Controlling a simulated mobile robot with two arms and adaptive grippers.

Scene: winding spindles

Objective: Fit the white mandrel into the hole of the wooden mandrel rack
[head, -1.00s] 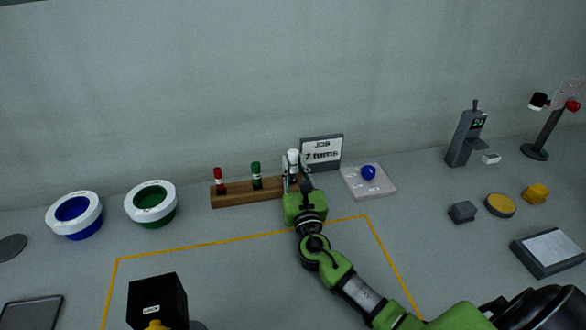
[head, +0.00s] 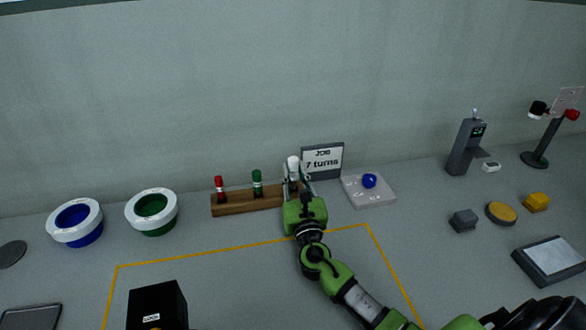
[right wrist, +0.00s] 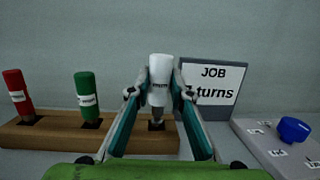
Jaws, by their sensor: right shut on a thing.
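The wooden mandrel rack (head: 235,204) stands near the wall and also shows in the right wrist view (right wrist: 60,140). A red mandrel (right wrist: 18,95) and a green mandrel (right wrist: 86,97) stand in its left and middle holes. My right gripper (right wrist: 160,98) is shut on the white mandrel (right wrist: 160,72), which is upright over the rack's right end. Its narrow lower part is at the dark right hole; how deep it sits I cannot tell. In the head view my right gripper (head: 294,182) partly hides the rack's right end. My left gripper is out of view.
A job sign (head: 323,161) stands close behind the rack's right end. A pale tray with a blue knob (head: 369,181) lies to its right. Blue (head: 76,222) and green (head: 152,211) spools are to the left. The outlined table area in front is mostly clear.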

